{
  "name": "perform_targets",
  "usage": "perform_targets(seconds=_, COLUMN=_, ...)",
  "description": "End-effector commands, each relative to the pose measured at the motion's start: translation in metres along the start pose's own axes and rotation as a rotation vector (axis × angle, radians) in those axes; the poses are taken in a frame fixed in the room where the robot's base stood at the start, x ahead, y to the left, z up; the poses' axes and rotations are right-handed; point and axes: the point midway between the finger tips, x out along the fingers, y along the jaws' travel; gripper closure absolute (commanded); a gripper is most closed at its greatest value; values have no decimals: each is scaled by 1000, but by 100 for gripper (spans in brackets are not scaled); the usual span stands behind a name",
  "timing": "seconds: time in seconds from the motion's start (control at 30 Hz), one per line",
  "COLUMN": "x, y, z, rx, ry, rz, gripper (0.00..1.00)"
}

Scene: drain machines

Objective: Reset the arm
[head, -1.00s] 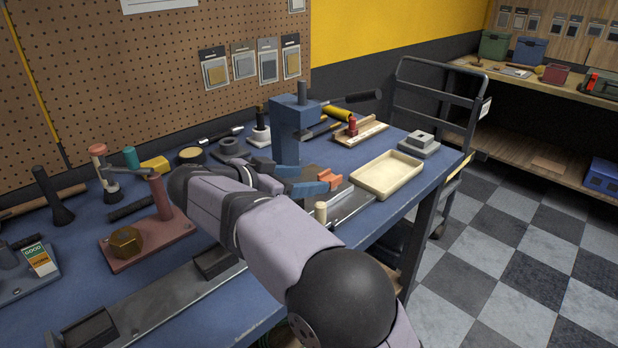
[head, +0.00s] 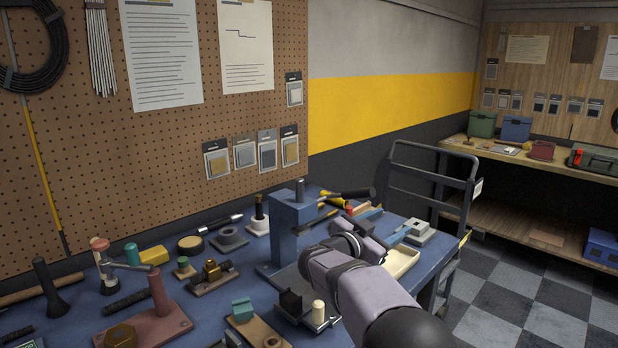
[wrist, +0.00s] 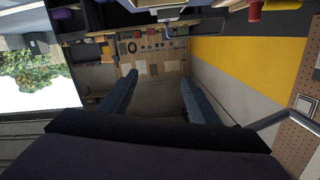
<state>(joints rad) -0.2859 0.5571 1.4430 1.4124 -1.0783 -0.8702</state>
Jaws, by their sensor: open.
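My gripper (wrist: 158,80) is open in the wrist view. Its two dark blue fingers stand wide apart with nothing held between them. Beyond them the wrist view shows the far wall and shelving, tilted, not the bench top. In the head view my lilac arm rises from the lower right over the right part of the blue bench (head: 70,295). The wrist end is just right of the blue upright press (head: 293,235) and above the cream tray (head: 402,262), which it partly hides. The fingers show only small there.
A red-brown fixture with a post (head: 157,295) and a brass nut stands at the left front. A small fixture with a brass piece (head: 212,272) is behind it. A yellow-handled tool (head: 345,193) lies near the press. A cart (head: 430,180) stands beyond the bench's right end.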

Motion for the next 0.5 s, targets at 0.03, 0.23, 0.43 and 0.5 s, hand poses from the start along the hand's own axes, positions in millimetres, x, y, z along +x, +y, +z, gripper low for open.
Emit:
perform_targets(seconds=0.03, x=24, y=14, z=-11, rx=-17, ry=20, rz=-16, gripper=44)
perform_targets(seconds=0.23, x=81, y=62, z=0, rx=-101, ry=-14, rz=-153, gripper=44)
perform_targets(seconds=0.43, x=100, y=137, z=50, rx=-192, ry=-222, rz=-238, gripper=44)
perform_targets(seconds=0.5, x=96, y=171, z=73, rx=-217, ry=-325, rz=-246, gripper=44)
